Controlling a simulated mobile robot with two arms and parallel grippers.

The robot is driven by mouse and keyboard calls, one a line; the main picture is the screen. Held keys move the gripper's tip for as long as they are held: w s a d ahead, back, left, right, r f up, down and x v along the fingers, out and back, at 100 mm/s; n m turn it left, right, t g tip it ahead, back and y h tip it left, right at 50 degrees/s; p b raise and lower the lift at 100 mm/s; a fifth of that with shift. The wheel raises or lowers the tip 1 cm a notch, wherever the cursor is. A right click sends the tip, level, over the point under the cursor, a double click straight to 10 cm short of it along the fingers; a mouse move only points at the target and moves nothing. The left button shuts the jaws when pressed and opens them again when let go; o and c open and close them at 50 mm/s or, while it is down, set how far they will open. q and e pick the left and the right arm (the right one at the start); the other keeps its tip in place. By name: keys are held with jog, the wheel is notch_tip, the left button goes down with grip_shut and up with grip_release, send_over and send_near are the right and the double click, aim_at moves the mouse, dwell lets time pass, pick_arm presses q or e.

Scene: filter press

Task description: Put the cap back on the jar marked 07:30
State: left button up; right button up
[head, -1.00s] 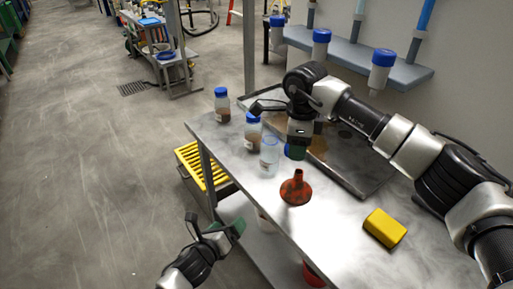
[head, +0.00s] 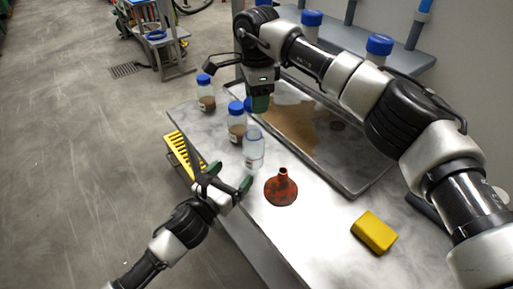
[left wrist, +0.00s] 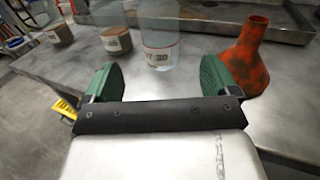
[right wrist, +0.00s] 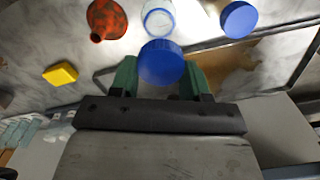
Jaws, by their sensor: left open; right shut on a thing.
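The open clear jar (head: 254,150) stands uncapped on the bench. In the left wrist view its label on the jar (left wrist: 158,50) reads partly as 7 30. My left gripper (head: 229,177) is open and empty at the bench's left edge, its green fingers spread, with the jar standing beyond them. My right gripper (head: 259,104) is shut on a blue cap (right wrist: 161,63), held above the bench behind the jar. The jar's open mouth (right wrist: 158,18) shows beyond the cap in the right wrist view. In the head view the cap is mostly hidden by the fingers.
Two blue-capped jars with brown contents (head: 237,124) (head: 205,95) stand behind the open jar. A red funnel (head: 282,188) stands in front of it to the right. A yellow sponge (head: 375,232) lies nearer. A stained tray (head: 352,192) lies along the wall side.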

aim_at(255, 147)
pick_arm(q)
jog(key=shift+s+a, duration=0.15)
jog(key=shift+s, duration=0.05)
pick_arm(e)
jog(key=shift+s+a+r, duration=0.15)
jog(key=shift+s, duration=0.1)
pick_arm(q)
jog(key=shift+w, duration=0.25)
jog(key=x, duration=1.1)
jog(key=shift+w+d, duration=0.3)
pick_arm(e)
jog(key=shift+w, duration=0.15)
pick_arm(q)
jog(key=shift+c, duration=0.5)
jog(key=c, duration=1.3)
pick_arm(e)
jog(key=shift+f, duration=2.6)
jog(key=shift+f, duration=0.1)
jog(key=shift+f, duration=0.8)
